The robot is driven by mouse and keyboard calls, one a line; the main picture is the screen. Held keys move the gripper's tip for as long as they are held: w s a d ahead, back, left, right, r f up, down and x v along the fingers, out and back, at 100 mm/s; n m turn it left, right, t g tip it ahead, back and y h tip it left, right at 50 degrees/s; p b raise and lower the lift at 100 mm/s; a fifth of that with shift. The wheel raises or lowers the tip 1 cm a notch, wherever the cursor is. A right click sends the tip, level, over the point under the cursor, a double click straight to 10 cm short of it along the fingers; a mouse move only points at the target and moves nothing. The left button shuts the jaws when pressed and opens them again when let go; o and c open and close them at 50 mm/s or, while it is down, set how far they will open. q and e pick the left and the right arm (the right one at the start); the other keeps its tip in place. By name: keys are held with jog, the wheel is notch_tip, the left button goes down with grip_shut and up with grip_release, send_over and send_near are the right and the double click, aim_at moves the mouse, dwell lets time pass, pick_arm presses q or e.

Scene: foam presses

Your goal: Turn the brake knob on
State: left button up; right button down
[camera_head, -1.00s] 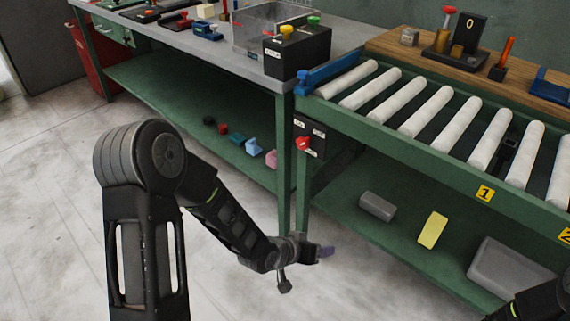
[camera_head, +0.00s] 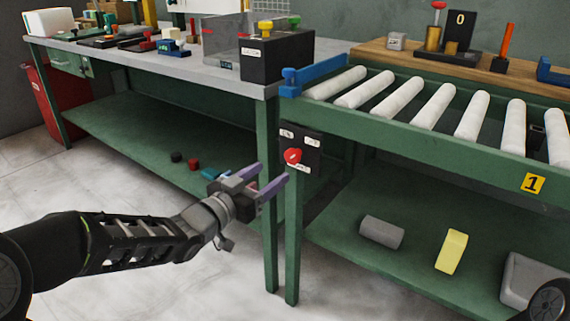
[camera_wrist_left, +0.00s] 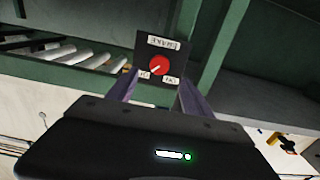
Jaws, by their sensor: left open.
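The brake knob (camera_head: 292,156) is a round red knob on a black panel (camera_head: 313,157) with small white labels, fixed at the table leg below the roller conveyor. In the left wrist view the knob (camera_wrist_left: 159,65) shows a white line slanting toward the lower-left label. My left gripper (camera_head: 270,180) has purple fingers, apart and empty, just in front of and slightly below the knob in the head view. In the wrist view the knob lies between and beyond the fingertips (camera_wrist_left: 157,84). I see no contact. My right gripper is out of view.
The green table leg (camera_head: 291,240) stands beside the fingers. The conveyor rollers (camera_head: 390,95) and blue bracket (camera_head: 315,75) are above. Floor in front is clear.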

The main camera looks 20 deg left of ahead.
aim_at(291, 159)
pick_arm(q)
jog(key=b+x, duration=0.2)
jog(key=x, duration=0.5)
jog(key=shift+f, duration=0.15)
jog(key=shift+w+d, duration=0.15)
jog(key=shift+w, duration=0.25)
jog(key=shift+c, duration=0.3)
grip_shut()
